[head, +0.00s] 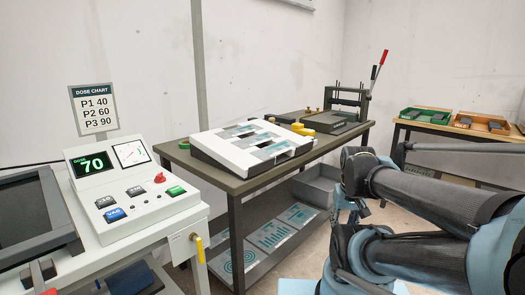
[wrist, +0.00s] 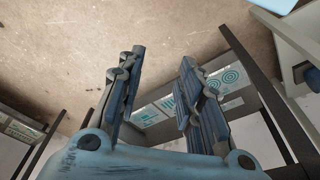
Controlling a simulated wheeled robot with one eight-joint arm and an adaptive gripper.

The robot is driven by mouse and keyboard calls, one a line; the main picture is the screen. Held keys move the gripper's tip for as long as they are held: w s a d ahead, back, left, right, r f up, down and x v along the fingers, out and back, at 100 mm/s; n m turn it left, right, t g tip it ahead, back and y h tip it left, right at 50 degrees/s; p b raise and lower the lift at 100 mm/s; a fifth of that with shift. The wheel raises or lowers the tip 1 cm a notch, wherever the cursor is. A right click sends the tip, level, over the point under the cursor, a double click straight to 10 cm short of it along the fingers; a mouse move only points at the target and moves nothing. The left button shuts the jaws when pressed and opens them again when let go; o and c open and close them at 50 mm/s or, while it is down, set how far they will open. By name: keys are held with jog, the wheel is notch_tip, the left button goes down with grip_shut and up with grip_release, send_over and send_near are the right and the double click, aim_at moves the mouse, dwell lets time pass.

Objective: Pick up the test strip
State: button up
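I cannot tell for certain which thing is the test strip. A white sloped holder (head: 212,150) on the dark bench carries several small grey and teal printed pieces (head: 272,149). My gripper (wrist: 162,57) is open, with its two blue fingers apart and nothing between them. It points at bare floor in the wrist view, away from the bench top. In the head view my arm fills the lower right, and I cannot make out the fingers clearly there.
The control panel (head: 125,190) at left reads 70 beside a dose chart (head: 93,110). Printed plates (head: 270,235) lie on the bench's lower shelf and also show in the wrist view (wrist: 230,78). A red-handled press (head: 350,100) stands behind. Green and orange trays (head: 426,116) sit far right.

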jog(key=shift+w, duration=0.15)
jog(key=shift+o, duration=0.8)
jog(key=o, duration=0.4)
jog(key=shift+s+r, duration=0.25)
jog(key=shift+r, duration=0.05)
jog(key=o, duration=0.8)
jog(key=r, duration=0.1)
jog(key=w+a+r+n, duration=0.1)
jog(key=shift+r+n, duration=0.3)
jog(key=shift+r, duration=0.1)
jog(key=w+a+r+n+g+y, duration=0.1)
jog(key=w+a+r+n, duration=0.2)
jog(key=w+r+n, duration=0.4)
jog(key=w+a+r+n+g+y, duration=0.1)
jog(key=w+a+r+n, duration=0.35)
jog(key=w+r, duration=0.4)
notch_tip(320, 180, up, 12)
jog(key=n+g+y, duration=0.2)
jog(key=n+g, duration=0.1)
jog(key=n, duration=1.3)
send_over(271, 151)
jog(key=w+d, duration=0.4)
jog(key=d, duration=0.3)
jog(key=shift+m, duration=0.25)
jog(key=x, duration=1.6)
jog(key=shift+w+a, duration=0.25)
jog(key=shift+a, duration=0.05)
